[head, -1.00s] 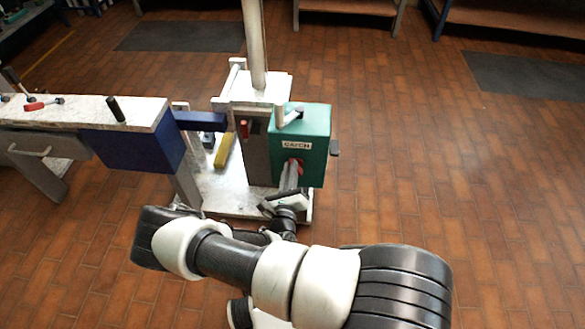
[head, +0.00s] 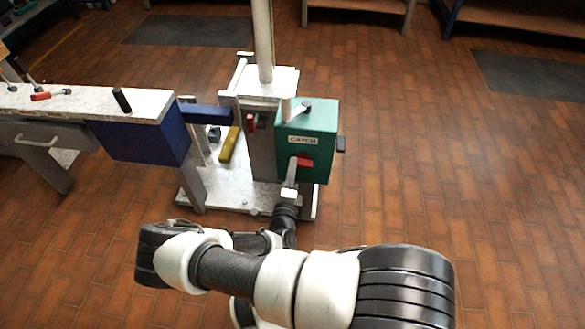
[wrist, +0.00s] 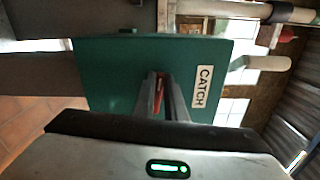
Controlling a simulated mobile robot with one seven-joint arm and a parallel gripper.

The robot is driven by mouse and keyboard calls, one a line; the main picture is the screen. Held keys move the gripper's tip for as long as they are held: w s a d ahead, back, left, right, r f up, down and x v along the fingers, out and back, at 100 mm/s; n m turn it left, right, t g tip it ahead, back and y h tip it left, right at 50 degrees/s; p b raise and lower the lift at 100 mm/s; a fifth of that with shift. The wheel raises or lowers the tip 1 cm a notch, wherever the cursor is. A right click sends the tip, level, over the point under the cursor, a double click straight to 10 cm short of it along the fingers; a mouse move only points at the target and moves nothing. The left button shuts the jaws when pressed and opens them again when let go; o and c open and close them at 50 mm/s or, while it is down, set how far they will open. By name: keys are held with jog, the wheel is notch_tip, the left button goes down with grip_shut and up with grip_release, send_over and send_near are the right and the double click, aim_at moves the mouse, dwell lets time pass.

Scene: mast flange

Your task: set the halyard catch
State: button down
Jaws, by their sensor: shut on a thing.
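The halyard catch is a green box (head: 322,130) with a white CATCH label (head: 303,140), fixed to the side of the mast foot. A red handle (head: 304,161) sits low on its front face. My gripper (head: 292,180) reaches up to that handle in the head view. In the wrist view the green box (wrist: 130,70) fills the middle, with the CATCH label (wrist: 203,87) turned sideways. My gripper's fingers (wrist: 160,82) are closed together on the red handle (wrist: 158,84), of which only a thin strip shows between them.
A blue-ended bench (head: 140,140) with a stone-like top stands at left, with small tools on it. The pale mast (head: 262,40) rises behind the box. A yellow piece (head: 229,145) lies on the base plate.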

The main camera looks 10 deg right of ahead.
jog(key=shift+f+n, duration=0.25)
jog(key=shift+n, duration=0.45)
jog(key=c, duration=1.8)
grip_release()
jog(key=p+v, duration=0.2)
jog(key=v, duration=1.5)
jog(key=shift+s, duration=0.25)
jog(key=shift+r, duration=0.1)
